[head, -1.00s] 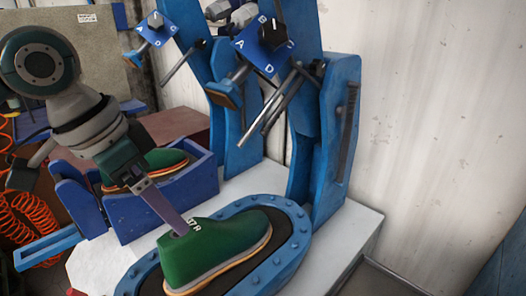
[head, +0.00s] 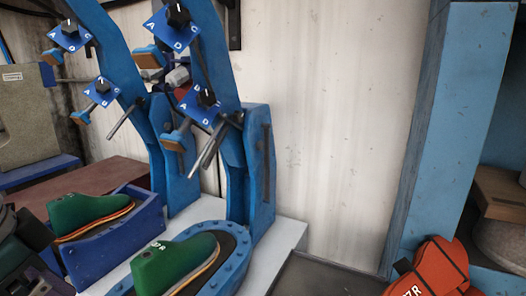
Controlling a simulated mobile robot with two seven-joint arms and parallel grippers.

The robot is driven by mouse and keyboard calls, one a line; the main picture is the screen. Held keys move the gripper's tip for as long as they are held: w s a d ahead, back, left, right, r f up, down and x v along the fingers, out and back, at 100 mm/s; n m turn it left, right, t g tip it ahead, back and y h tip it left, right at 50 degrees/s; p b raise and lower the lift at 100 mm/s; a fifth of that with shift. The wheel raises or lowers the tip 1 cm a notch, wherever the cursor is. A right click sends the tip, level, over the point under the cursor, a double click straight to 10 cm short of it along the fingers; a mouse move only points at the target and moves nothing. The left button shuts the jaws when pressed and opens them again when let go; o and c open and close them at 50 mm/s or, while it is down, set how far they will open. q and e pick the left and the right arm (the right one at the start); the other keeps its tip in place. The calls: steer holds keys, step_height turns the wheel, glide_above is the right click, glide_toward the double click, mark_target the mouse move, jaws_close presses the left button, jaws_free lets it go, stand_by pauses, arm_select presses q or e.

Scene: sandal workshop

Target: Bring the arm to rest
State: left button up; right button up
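Part of my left arm (head: 15,245) shows at the lower left edge, dark and cut off by the frame. What looks like its gripper end is at the bottom left corner, beside the blue box with a green shoe form. Its fingertips cannot be made out. My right gripper is out of view. A green shoe form (head: 165,268) marked with an R sits on the blue oval press bed (head: 236,262), apart from the arm. Another green shoe form (head: 85,212) sits in the blue open box (head: 118,248) to its left.
Blue press uprights (head: 258,165) with lettered dials (head: 205,103) and metal rods stand behind the bed. A blue post (head: 440,140) stands at right, with red shoe forms (head: 435,270) at its foot. The white wall (head: 330,120) between them is clear.

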arm_select(q)
steer(key=s+d+r+p, duration=0.3)
steer(key=r+p, duration=0.4)
steer(key=p, duration=0.1)
steer(key=s+d+r+p, duration=0.2)
steer(key=s+r+p, duration=0.1)
steer(key=r+p, duration=0.4)
steer(key=s+d+r+p, duration=0.3)
steer(key=r+p, duration=0.4)
steer(key=p, duration=0.1)
steer(key=s+a+r+n+y+p, duration=0.1)
steer(key=s+r+p, duration=0.2)
steer(key=r+p, duration=0.5)
steer(key=s+a+r+n+p, duration=0.1)
steer(key=s+r+p, duration=0.3)
steer(key=r+p, duration=0.4)
steer(key=shift+s+a+r+n+y, duration=0.15)
steer(key=shift+r+n+y, duration=0.25)
steer(key=shift+n, duration=0.2)
steer(key=shift+c, duration=0.4)
